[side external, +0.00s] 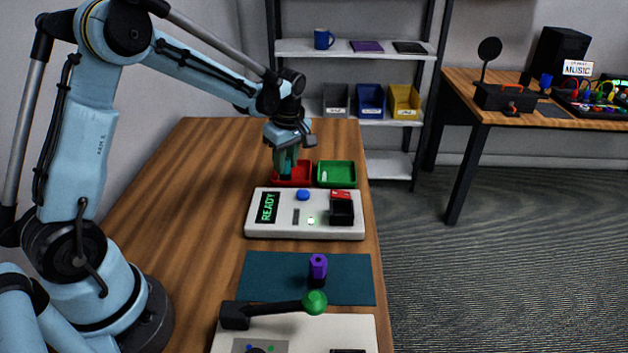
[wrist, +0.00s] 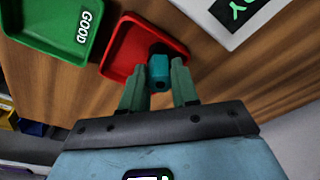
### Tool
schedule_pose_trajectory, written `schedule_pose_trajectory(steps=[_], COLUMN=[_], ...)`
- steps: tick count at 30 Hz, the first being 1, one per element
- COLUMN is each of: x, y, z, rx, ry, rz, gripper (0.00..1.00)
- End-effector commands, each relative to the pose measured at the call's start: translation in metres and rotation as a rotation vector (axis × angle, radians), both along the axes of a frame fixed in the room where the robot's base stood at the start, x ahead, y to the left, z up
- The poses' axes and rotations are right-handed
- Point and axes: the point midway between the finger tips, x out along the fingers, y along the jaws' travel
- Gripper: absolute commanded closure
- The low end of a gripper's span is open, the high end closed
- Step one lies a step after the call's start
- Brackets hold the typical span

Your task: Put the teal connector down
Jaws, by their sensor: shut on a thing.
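The teal connector (wrist: 159,70) is between the two fingers of my gripper (wrist: 159,88) in the wrist view. The gripper is shut on it. In the side view my gripper (side external: 286,160) points down at the red tray (side external: 306,183), and the connector is mostly hidden by the fingers. In the wrist view the connector overlaps the right part of the red tray (wrist: 122,47). I cannot tell whether it touches the tray floor.
A green tray (side external: 338,185) marked GOOD in the wrist view stands right beside the red one. A white tester (side external: 285,228) reading READY is nearer the camera. A purple connector (side external: 318,267) stands on a dark teal mat (side external: 270,278). A green-knobbed lever (side external: 314,302) is in front.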

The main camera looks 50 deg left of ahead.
Motion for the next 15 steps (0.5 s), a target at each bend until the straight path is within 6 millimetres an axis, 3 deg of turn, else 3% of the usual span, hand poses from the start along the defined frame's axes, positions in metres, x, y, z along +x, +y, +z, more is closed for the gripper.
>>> schedule_pose_trajectory(steps=[7, 8, 12, 15], x=[0.0002, 0.0001, 0.0001, 0.0001], y=[-0.0001, -0.0001, -0.0001, -0.0001], z=[-0.0034, -0.0029, -0.0027, -0.0027], rx=[0.0, 0.0, 0.0, 0.0], ry=[0.0, 0.0, 0.0, 0.0], rz=[0.0, 0.0, 0.0, 0.0], gripper=[1.0, 0.66, 0.45, 0.45])
